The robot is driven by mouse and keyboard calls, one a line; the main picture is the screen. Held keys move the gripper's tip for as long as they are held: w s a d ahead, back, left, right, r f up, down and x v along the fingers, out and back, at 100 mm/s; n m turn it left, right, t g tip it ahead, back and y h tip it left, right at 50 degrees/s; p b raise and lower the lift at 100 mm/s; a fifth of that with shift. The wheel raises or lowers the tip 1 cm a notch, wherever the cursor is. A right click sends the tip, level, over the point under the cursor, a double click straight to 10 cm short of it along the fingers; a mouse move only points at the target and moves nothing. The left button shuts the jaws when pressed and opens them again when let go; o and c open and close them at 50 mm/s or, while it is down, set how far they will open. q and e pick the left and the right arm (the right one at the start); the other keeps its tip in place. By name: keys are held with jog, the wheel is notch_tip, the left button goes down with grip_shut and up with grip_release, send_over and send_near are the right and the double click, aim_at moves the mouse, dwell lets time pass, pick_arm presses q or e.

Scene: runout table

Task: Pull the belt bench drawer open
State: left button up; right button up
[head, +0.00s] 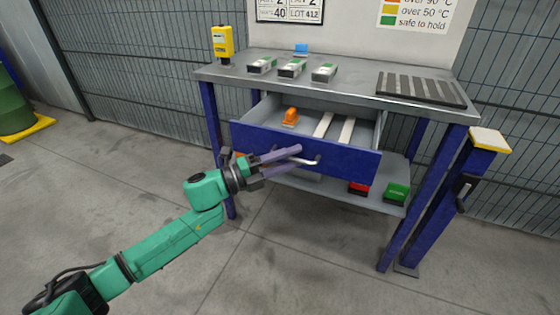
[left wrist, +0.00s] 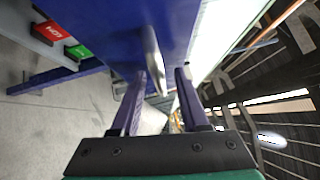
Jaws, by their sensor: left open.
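The belt bench drawer (head: 345,160) has a dark blue front and stands open, with its grey inside showing. Its pale bar handle (head: 312,161) is on the front and also shows in the left wrist view (left wrist: 153,50). My left gripper (head: 299,155) is at the drawer front with its fingers open. In the left wrist view its two purple fingers (left wrist: 166,76) point at the drawer front, with the handle at their tips, closer to the left finger. I cannot tell whether they touch it. My right gripper is not in view.
An orange object (head: 290,116) and two pale strips (head: 322,124) lie in the drawer. The bench top (head: 345,88) holds a yellow device (head: 222,42), several small boxes and a ribbed plate (head: 420,90). Red and green boxes (head: 397,192) sit on the lower shelf. Floor in front is clear.

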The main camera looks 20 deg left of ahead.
pick_arm(q)
jog(key=v, duration=1.4)
jog(key=shift+a+p, duration=0.2)
jog(key=shift+p, duration=0.2)
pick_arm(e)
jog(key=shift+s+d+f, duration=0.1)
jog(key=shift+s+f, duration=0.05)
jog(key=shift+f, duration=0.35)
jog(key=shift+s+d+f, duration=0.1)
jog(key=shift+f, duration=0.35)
pick_arm(q)
jog(key=shift+f, duration=0.1)
